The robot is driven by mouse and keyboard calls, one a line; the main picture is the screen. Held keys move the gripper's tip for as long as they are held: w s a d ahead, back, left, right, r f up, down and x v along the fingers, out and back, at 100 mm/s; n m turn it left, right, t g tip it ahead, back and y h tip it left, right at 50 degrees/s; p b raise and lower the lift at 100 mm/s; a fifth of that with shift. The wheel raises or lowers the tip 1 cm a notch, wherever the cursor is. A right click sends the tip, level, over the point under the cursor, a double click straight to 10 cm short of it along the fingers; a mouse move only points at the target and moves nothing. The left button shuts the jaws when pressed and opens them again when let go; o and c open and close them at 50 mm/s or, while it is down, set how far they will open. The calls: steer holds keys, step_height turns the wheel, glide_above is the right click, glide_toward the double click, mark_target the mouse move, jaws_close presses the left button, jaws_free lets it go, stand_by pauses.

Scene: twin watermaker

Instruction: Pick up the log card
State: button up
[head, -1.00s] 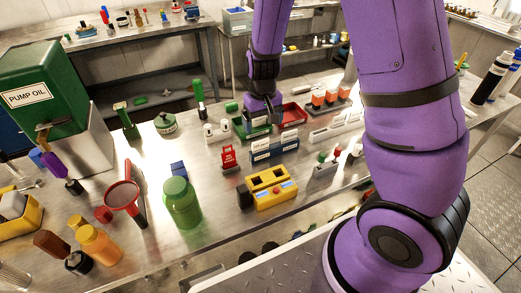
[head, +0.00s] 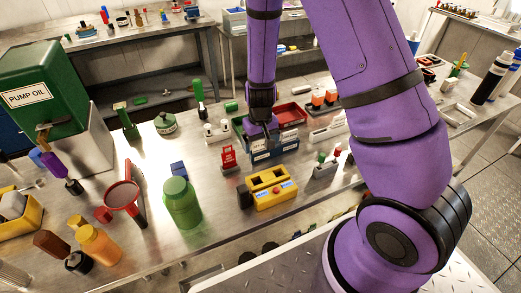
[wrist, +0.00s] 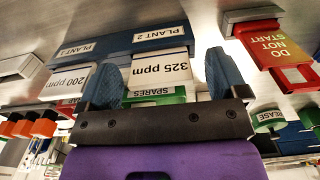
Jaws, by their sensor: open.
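Two white cards stand in a blue rack (head: 284,157) labelled PLANT 1 and PLANT 2, also in the wrist view (wrist: 150,43). One card (wrist: 174,68) reads 325 ppm and the other card (wrist: 68,81) reads 200 ppm; both appear upside down there. Neither shows the words log card. My gripper (head: 262,130) is over the back of the rack in the head view. In the wrist view my gripper (wrist: 160,62) is open, its blue fingers on either side of the 325 ppm card. Whether they touch it cannot be told.
A red DO NOT START tag (head: 228,158) stands left of the rack, and a yellow box (head: 270,189) stands in front. A red tray (head: 292,113) is behind it. A green SPARES bin (wrist: 155,95) shows between my fingers. A green jar (head: 181,203) stands at front left.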

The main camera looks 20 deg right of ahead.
steer(key=c, duration=1)
steer(key=shift+r, duration=0.1)
